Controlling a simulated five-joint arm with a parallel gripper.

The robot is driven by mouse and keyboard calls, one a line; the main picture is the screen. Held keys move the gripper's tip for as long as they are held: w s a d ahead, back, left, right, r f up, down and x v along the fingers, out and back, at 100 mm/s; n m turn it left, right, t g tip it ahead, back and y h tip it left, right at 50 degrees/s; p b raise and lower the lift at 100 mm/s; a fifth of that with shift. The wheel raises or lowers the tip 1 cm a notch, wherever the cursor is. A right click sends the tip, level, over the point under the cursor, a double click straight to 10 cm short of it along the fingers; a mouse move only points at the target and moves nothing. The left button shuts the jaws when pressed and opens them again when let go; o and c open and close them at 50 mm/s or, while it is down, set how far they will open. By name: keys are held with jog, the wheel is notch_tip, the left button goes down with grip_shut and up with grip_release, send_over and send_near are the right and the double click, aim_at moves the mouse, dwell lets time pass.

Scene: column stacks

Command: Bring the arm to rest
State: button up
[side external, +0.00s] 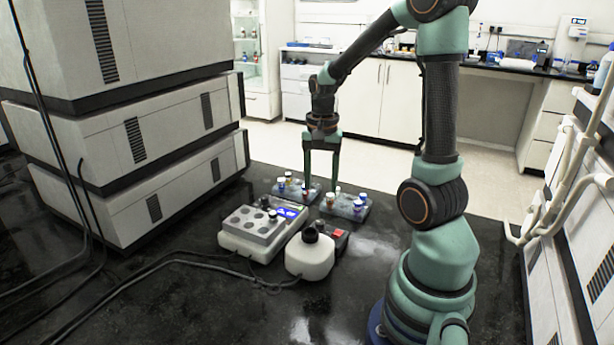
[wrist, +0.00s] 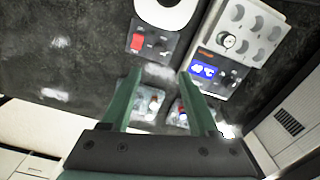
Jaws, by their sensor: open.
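My gripper (side external: 321,186) points down over the black bench, and its two green fingers are apart with nothing between them. In the wrist view the fingers (wrist: 161,74) also stand apart. Below them are two grey racks, a left one (side external: 283,196) and a right one (side external: 330,212), each holding several small capped vials. In the side view the fingertips are close to the racks. I cannot tell whether they touch anything. In the wrist view the fingers partly hide the racks.
A white heating unit (side external: 232,241) with a grey several-hole block and blue display stands in front. Stacked instrument columns rise left (side external: 140,150) and right (side external: 595,230). Cables cross the front left.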

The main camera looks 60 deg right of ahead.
jog(key=shift+r, duration=0.55)
jog(key=a+r+n+t, duration=0.2)
jog(key=a+r+n, duration=0.2)
jog(key=a+n, duration=0.3)
jog(key=a+r+n+t, duration=0.3)
jog(key=a+r+n, duration=0.2)
jog(key=a+n, duration=0.3)
jog(key=a, duration=0.3)
jog(key=shift+w+a+t, duration=0.25)
jog(key=shift+a+t, duration=0.05)
jog(key=shift+a, duration=0.1)
